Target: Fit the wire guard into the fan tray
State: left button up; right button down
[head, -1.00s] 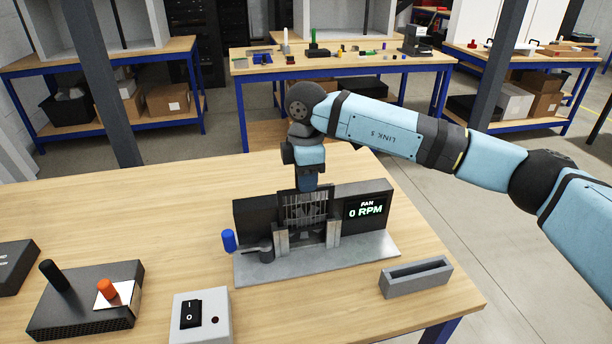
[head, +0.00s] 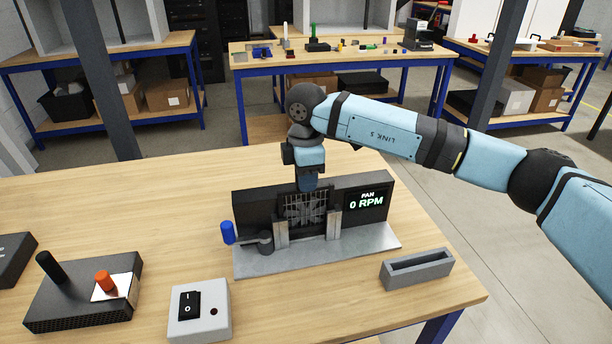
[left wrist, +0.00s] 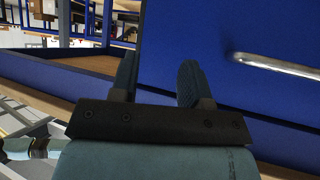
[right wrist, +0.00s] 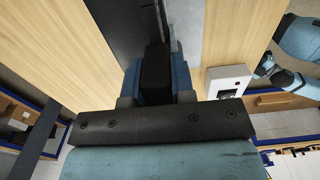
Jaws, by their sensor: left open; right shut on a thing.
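The wire guard (head: 318,208), a dark grid, stands upright in front of the fan, between two light grey posts of the fan tray (head: 365,240). The tray has a black housing and a display reading FAN 0 RPM. My right gripper (head: 308,186) is shut on the guard's top from above. In the right wrist view its fingers (right wrist: 155,85) close on a black block-like part (right wrist: 155,65); the grid is hidden there. Whether the guard is fully seated cannot be told. My left gripper (left wrist: 158,80) is open and empty beside a blue panel.
A blue-knobbed lever (head: 228,232) sits at the tray's left. A grey slotted block (head: 418,268) stands right of the tray. A switch box (head: 200,312) and a black box with an orange knob (head: 85,295) are in front. Bare tabletop (head: 130,200) lies at left.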

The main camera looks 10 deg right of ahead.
pick_arm(q)
jog(key=shift+f+b, duration=0.6)
jog(key=shift+f, duration=0.2)
pick_arm(e)
jog(key=shift+f, duration=1.15)
jog(key=c, duration=0.9)
grip_release()
pick_arm(q)
jog(key=shift+r, duration=0.1)
pick_arm(e)
notch_tip(320, 180, up, 14)
pick_arm(q)
jog(key=shift+w+d+r+n, duration=0.3)
jog(key=shift+r, duration=0.3)
